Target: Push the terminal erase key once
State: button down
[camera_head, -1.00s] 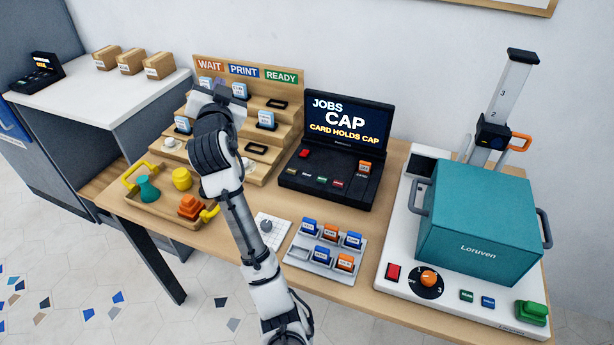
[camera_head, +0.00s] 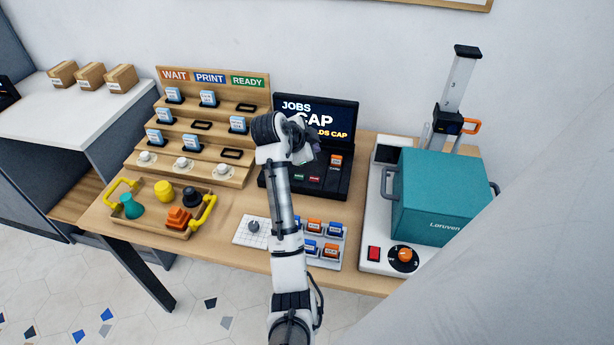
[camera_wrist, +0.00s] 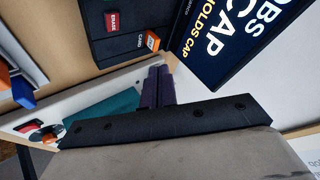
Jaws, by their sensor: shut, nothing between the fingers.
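The black terminal (camera_head: 340,184) stands at the back of the table, its screen (camera_head: 343,112) lit with "JOBS CAP" text and partly hidden by my arm. The red erase key (camera_head: 314,179) is in its front key row. In the wrist view the erase key (camera_wrist: 112,22) shows its label, near the orange card (camera_wrist: 152,41) in the card slot. My gripper (camera_head: 316,150) is above the terminal, in front of the screen. In the wrist view its dark purple fingers (camera_wrist: 158,86) are together and empty, apart from the key.
The teal press (camera_head: 440,195) stands to the right. A card tray (camera_head: 325,262) lies in front of the terminal. The stepped card rack (camera_head: 200,160) and wooden tray (camera_head: 165,222) are to the left. A pale grey surface blocks the lower right of the head view.

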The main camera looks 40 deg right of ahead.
aim_at(312, 181)
notch_tip(312, 181, down, 9)
jog(key=b, duration=0.6)
jog(key=shift+r, duration=0.1)
dwell(2.1)
jog(key=shift+f+b, duration=0.3)
jog(key=shift+f, duration=0.1)
jog(key=shift+f, duration=0.4)
dwell(0.4)
dwell(0.3)
jog(key=shift+r+p, duration=0.5)
jog(key=shift+r, duration=0.35)
jog(key=shift+r+p, duration=1.9)
jog(key=shift+r, duration=0.6)
